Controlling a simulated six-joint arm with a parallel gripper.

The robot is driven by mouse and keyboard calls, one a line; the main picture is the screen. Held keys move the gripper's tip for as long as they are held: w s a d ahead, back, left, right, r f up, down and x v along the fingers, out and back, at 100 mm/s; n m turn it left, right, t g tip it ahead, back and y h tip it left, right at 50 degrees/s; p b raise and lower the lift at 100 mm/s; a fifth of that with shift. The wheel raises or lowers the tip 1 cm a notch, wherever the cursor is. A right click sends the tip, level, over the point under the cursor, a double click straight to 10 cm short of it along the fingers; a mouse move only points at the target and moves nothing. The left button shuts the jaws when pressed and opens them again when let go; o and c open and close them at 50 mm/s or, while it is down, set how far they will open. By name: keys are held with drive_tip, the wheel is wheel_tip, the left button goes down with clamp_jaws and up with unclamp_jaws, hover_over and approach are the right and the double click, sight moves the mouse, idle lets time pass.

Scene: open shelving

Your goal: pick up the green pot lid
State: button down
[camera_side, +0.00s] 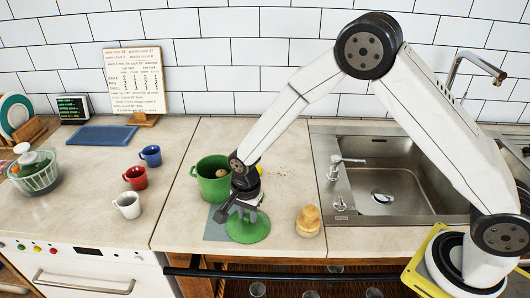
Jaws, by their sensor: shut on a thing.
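The green pot lid (248,231) is a round green disc at the front of the counter, just left of the sink. My gripper (243,212) is above it, pointing down, and is shut on the lid near its middle. The lid looks slightly tilted; I cannot tell whether it is clear of the counter. The fingers hide the part they grip. The green pot (213,184) stands open behind and left of the lid, with a brownish thing inside, partly covered by my wrist.
A round bread-like item (309,222) sits right of the lid. The sink (390,185) is further right. Red (136,178), blue (151,156) and white (127,205) cups stand on the left counter. A grey mat (216,231) lies partly under the lid.

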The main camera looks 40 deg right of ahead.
drive_tip(key=shift+r, duration=0.15)
drive_tip(key=shift+r, duration=0.8)
drive_tip(key=s+d+r, duration=0.3)
drive_tip(key=s+r, duration=0.8)
drive_tip(key=s, duration=0.2)
drive_tip(key=shift+s, duration=0.3)
drive_tip(key=shift+d, duration=0.1)
drive_tip(key=shift+w+r, duration=0.1)
drive_tip(key=shift+w, duration=0.05)
